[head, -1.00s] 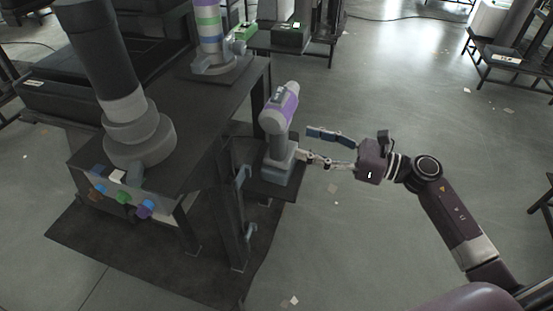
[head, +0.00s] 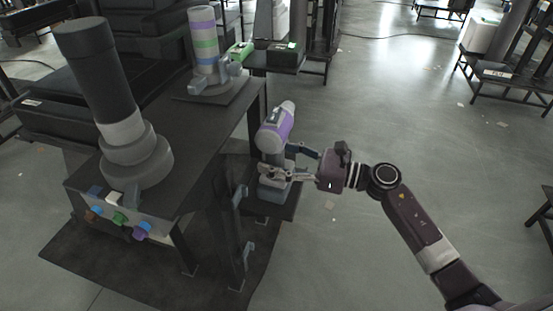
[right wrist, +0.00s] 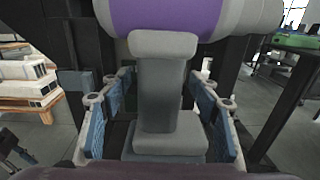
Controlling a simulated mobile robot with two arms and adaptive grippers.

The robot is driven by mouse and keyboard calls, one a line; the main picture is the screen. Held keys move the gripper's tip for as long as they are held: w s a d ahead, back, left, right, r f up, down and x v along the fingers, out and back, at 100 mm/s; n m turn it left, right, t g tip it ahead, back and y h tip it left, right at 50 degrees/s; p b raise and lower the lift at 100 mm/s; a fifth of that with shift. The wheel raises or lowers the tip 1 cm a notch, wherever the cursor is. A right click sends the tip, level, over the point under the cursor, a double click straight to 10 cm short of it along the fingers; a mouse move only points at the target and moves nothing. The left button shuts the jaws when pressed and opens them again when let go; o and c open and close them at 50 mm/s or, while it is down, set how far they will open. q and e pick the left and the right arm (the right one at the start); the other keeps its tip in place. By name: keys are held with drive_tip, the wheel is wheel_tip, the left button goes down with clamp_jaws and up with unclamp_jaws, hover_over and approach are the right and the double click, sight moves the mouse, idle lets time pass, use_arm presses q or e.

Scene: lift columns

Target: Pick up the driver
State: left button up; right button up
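The driver (head: 275,130), grey and purple, stands upright on a small dark shelf (head: 286,207) at the side of the black workbench. In the right wrist view its purple body (right wrist: 175,15) is at the top, with the grey handle (right wrist: 163,95) below. My right gripper (head: 287,165) is open, its fingers reaching either side of the handle. In the right wrist view the blue finger pads of my right gripper (right wrist: 160,125) stand left and right of the handle, with a gap visible on both sides. My left gripper is out of view.
The black workbench (head: 190,125) holds a dark lift column (head: 105,80) and a striped column (head: 203,45). Coloured knobs (head: 120,218) line its front panel. A dark upright post (head: 228,235) stands beside the shelf. Open floor lies to the right.

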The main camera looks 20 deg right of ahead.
clamp_jaws()
drive_tip(key=shift+r, duration=0.15)
